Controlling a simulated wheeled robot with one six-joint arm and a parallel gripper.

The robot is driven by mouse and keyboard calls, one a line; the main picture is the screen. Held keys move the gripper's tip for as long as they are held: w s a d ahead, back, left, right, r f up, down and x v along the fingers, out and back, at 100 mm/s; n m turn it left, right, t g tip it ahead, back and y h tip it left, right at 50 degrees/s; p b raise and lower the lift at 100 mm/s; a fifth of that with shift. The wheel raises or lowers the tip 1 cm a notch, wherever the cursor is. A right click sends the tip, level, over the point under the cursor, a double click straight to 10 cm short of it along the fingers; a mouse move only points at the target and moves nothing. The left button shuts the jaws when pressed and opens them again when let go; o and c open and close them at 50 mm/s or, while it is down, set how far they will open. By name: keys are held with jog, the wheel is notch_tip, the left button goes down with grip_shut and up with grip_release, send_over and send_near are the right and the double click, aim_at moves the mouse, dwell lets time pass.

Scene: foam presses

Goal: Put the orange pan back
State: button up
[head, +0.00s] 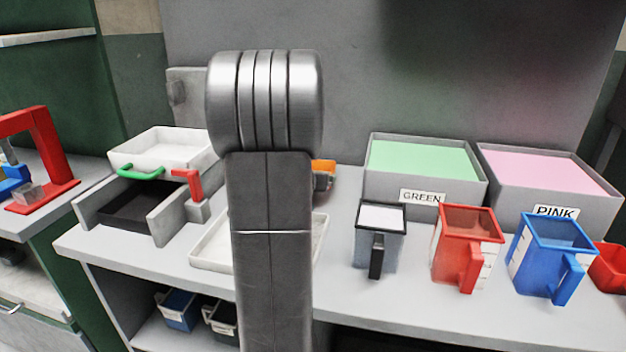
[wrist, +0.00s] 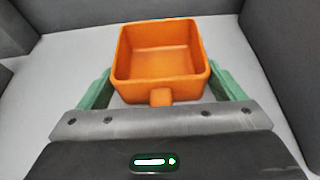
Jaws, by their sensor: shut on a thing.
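The orange pan (wrist: 160,62) is in the middle of the wrist view, upright and empty inside, with its short handle (wrist: 161,97) toward my gripper. My gripper (wrist: 162,88) has a green finger on each side of the pan and is shut on it. In the head view only a bit of the orange pan (head: 322,168) shows at the right edge of my arm. The arm hides the rest of it and my gripper there. I cannot tell whether the pan touches the surface below.
Green (head: 425,162) and pink (head: 545,170) labelled bins stand at the back right. Several mugs, including a red one (head: 462,245) and a blue one (head: 545,255), stand in front.

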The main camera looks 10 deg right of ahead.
jog(key=shift+f, duration=0.2)
jog(key=o, duration=0.8)
jog(key=shift+r, duration=0.1)
jog(key=shift+c, duration=0.2)
jog(key=shift+r, duration=0.1)
jog(key=shift+s+r, duration=0.15)
jog(key=v, duration=0.7)
jog(key=shift+s+p, duration=0.1)
jog(key=shift+p, duration=0.3)
